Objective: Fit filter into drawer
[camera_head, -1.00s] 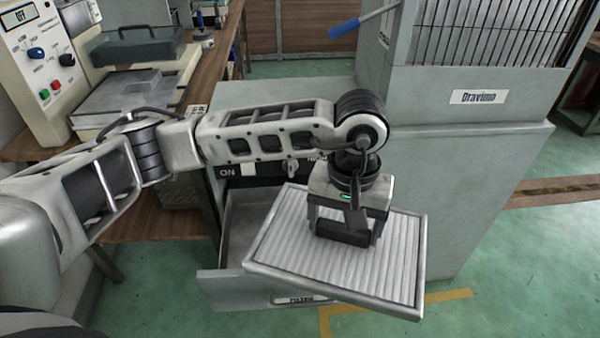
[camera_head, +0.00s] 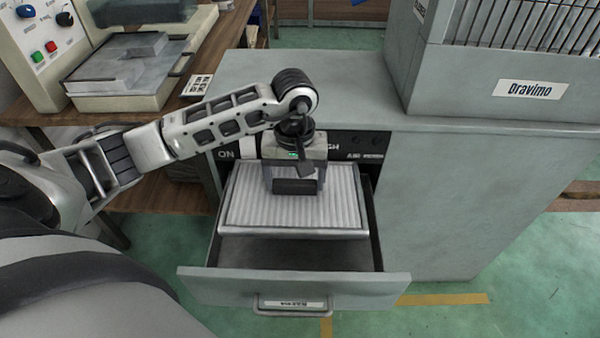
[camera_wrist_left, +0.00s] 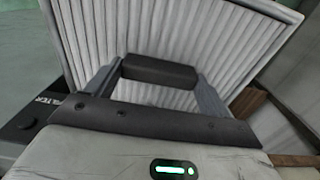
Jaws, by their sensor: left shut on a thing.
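The filter (camera_head: 335,205) is a pale ribbed panel with a grey frame and a dark handle (camera_head: 296,187) on top. My left gripper (camera_head: 294,188) is shut on that handle, and the ribbed filter (camera_wrist_left: 160,95) fills much of the left wrist view. The open drawer (camera_head: 290,289) sticks out of the grey cabinet, with a labelled front and a bar handle. The filter is over the rear part of the drawer, roughly lined up with its sides. Its front edge looks above the drawer floor; whether it touches the drawer is unclear. My right gripper is not in view.
The grey cabinet (camera_head: 450,190) stands behind and right of the drawer, with a slatted unit labelled Dravimo (camera_head: 530,90) on top. A wooden bench (camera_head: 215,60) with a control box (camera_head: 40,60) is at the left. The green floor is clear in front.

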